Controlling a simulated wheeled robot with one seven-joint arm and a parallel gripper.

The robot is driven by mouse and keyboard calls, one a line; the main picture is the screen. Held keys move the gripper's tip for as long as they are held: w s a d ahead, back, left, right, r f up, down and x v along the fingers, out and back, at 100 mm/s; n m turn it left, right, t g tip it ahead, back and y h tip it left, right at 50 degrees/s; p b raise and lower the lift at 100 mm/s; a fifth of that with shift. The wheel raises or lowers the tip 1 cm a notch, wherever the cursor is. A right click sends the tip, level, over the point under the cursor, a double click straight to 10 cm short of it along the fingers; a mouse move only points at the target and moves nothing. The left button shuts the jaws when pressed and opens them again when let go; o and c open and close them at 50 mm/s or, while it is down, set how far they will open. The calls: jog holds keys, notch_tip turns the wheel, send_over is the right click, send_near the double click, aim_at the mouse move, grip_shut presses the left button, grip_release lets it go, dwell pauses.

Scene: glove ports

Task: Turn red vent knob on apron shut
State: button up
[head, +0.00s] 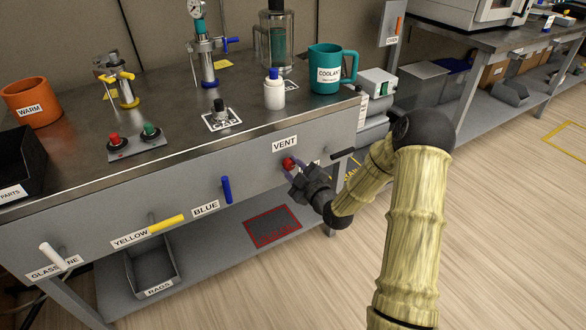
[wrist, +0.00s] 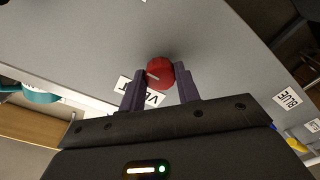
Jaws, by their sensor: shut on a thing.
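The red vent knob (head: 288,163) sits on the grey front apron (head: 262,168), just below the VENT label (head: 285,143). In the wrist view the knob (wrist: 160,72) is round and red with a pale pointer mark on its face. My gripper (head: 291,170) reaches the apron from the front right. In the wrist view its two purple fingers (wrist: 160,84) stand on either side of the knob and are shut on it. The fingers hide part of the VENT label. A small label to the right of the knob is partly hidden by my gripper.
A blue handle (head: 226,189), a yellow handle (head: 166,225) and a white handle (head: 51,254) stick out of the apron to the left. A black handle (head: 342,154) sticks out close to the right of my gripper. A teal mug (head: 325,70) stands on the bench above.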

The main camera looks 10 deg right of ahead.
jog(key=shift+m, duration=0.4)
jog(key=m+p, duration=0.1)
jog(key=m, duration=0.2)
jog(key=shift+m+p, duration=0.3)
jog(key=m+p, duration=0.2)
jog(key=m, duration=0.2)
jog(key=m+p, duration=0.2)
jog(key=m, duration=0.3)
jog(key=shift+s, duration=0.1)
jog(key=m+p, duration=0.2)
jog(key=m, duration=0.3)
jog(key=shift+f+h, duration=0.15)
jog(key=shift+h, duration=0.15)
jog(key=o, duration=1)
